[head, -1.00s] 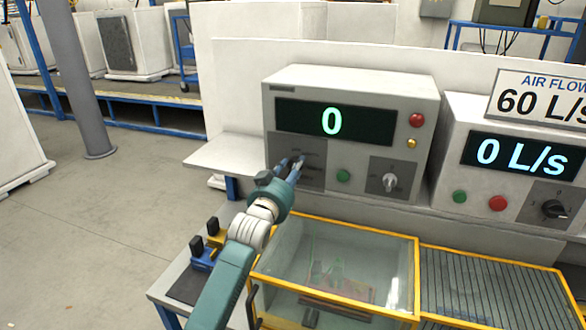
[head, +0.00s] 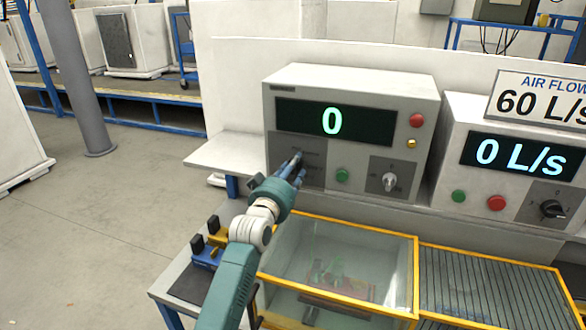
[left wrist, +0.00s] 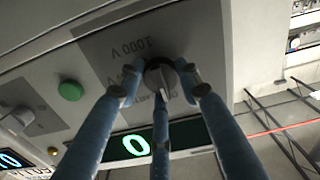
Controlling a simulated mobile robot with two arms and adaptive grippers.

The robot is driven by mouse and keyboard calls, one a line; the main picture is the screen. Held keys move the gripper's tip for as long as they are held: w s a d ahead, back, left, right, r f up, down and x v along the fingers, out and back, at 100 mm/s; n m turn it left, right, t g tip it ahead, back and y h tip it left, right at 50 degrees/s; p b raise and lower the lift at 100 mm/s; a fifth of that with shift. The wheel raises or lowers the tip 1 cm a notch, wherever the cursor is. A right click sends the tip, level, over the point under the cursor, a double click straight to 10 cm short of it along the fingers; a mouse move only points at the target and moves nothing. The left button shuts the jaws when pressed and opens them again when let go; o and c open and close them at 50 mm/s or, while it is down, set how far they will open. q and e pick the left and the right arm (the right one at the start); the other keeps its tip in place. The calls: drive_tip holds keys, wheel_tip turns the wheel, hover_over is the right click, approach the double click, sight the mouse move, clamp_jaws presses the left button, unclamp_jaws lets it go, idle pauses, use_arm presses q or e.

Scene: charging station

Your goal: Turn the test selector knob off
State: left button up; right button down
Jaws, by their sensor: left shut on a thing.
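The test selector knob (left wrist: 160,78) shows in the left wrist view as a dark grey dial with a pale pointer, on a grey panel with "1000 V" printed upside down. The pointer faces down in that view, toward a label that is partly hidden by my fingers. My left gripper (head: 296,163) is at the left panel of the tester box (head: 350,82) in the head view and hides the knob there. In the left wrist view the fingers of my left gripper (left wrist: 162,90) are closed around the knob. My right gripper is not in view.
The tester display (head: 335,122) reads 0. A green button (head: 342,175) and another knob (head: 389,182) sit to its lower right. An air flow unit (head: 462,125) stands at the right.

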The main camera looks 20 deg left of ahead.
use_arm(q)
drive_tip(key=shift+d+f, duration=0.1)
drive_tip(key=shift+f, duration=0.6)
drive_tip(key=o, duration=1.1)
drive_tip(key=shift+o, duration=0.2)
drive_tip(key=shift+r, duration=0.3)
drive_tip(key=s, duration=1.2)
drive_tip(key=shift+a, duration=0.3)
